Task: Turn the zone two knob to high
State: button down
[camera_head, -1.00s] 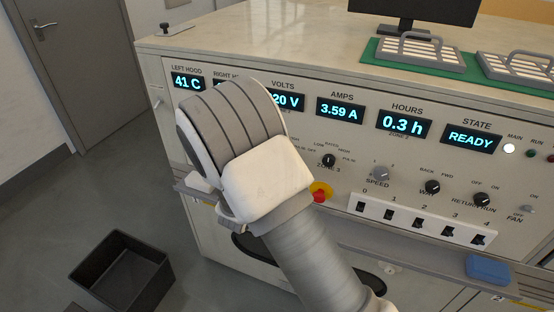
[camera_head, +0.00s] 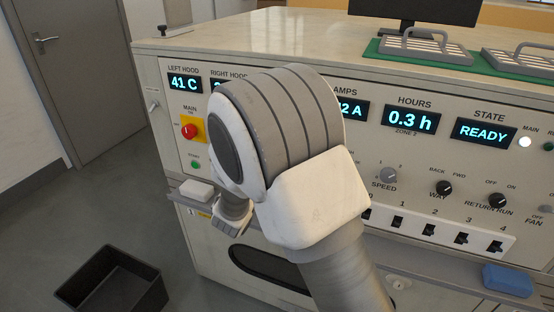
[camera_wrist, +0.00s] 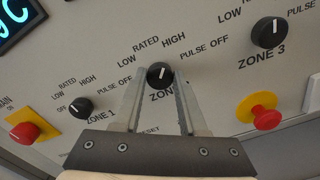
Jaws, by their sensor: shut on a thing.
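The black zone two knob (camera_wrist: 159,75) sits between the fingertips of my gripper (camera_wrist: 160,82) in the wrist view. The fingers are shut on its sides. Its white mark points roughly up, toward the space between the RATED and HIGH labels; I cannot tell its exact setting. The label below it is partly hidden by a finger. In the head view my arm covers this knob and its label, and the fingers do not show.
The zone 1 knob (camera_wrist: 80,107) is left and the zone 3 knob (camera_wrist: 269,32) upper right. Red buttons stand at left (camera_wrist: 24,132) and right (camera_wrist: 265,117). A ledge with a blue block (camera_head: 508,280) runs below the panel. A black bin (camera_head: 112,280) is on the floor.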

dwell(0.4)
jog(key=shift+c, duration=2.2)
grip_release()
jog(key=shift+s+a, duration=0.1)
jog(key=shift+s, duration=0.05)
jog(key=p+v, duration=0.2)
jog(key=v, duration=1.5)
jog(key=shift+r, duration=0.1)
